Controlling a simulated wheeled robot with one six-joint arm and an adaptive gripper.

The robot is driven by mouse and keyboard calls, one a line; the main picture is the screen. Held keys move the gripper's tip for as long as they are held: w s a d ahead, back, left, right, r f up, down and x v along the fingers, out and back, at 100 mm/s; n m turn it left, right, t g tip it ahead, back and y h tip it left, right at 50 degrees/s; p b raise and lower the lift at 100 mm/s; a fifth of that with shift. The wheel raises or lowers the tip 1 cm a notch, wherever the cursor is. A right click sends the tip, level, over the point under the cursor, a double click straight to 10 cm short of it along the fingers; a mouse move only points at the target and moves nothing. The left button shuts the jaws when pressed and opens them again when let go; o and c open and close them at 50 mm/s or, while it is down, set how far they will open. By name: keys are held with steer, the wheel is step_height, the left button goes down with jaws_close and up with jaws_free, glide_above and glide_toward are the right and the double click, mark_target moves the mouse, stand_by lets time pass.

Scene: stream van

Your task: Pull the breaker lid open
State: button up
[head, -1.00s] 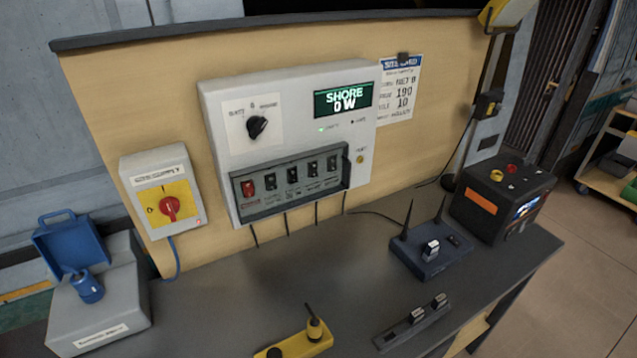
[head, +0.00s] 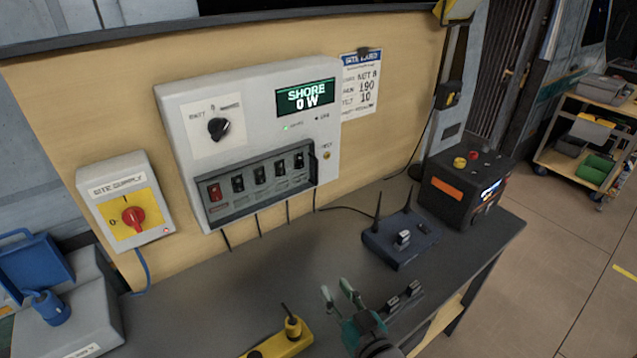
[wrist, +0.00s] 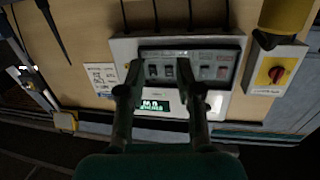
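The grey breaker panel (head: 247,125) is fixed to the tan wall board. Its breaker lid (head: 262,187) is a dark-framed cover along the lower front, over a row of breaker switches, one red at the left. A dark upright bar (head: 312,163) shows at its right end. The lid looks shut. My gripper (head: 337,290) is low at the front over the bench, below and right of the lid, apart from it. Its fingers are spread and empty. In the wrist view the panel appears upside down, with the breaker row (wrist: 205,66) beyond my open fingers (wrist: 158,72).
The site supply box (head: 126,208) with a red knob is left of the panel. On the bench are a blue plug unit (head: 50,305), a yellow block (head: 278,342), a router with antennas (head: 403,240) and a black box (head: 465,188). Bench space below the panel is clear.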

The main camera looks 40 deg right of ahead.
steer(key=t, duration=0.1)
glide_toward(317, 173)
steer(key=s, duration=0.2)
steer(key=w, duration=0.3)
steer(key=w+d, duration=0.1)
steer(key=w, duration=0.7)
steer(key=shift+w+d+f, duration=0.1)
steer(key=shift+d, duration=0.25)
jaws_close()
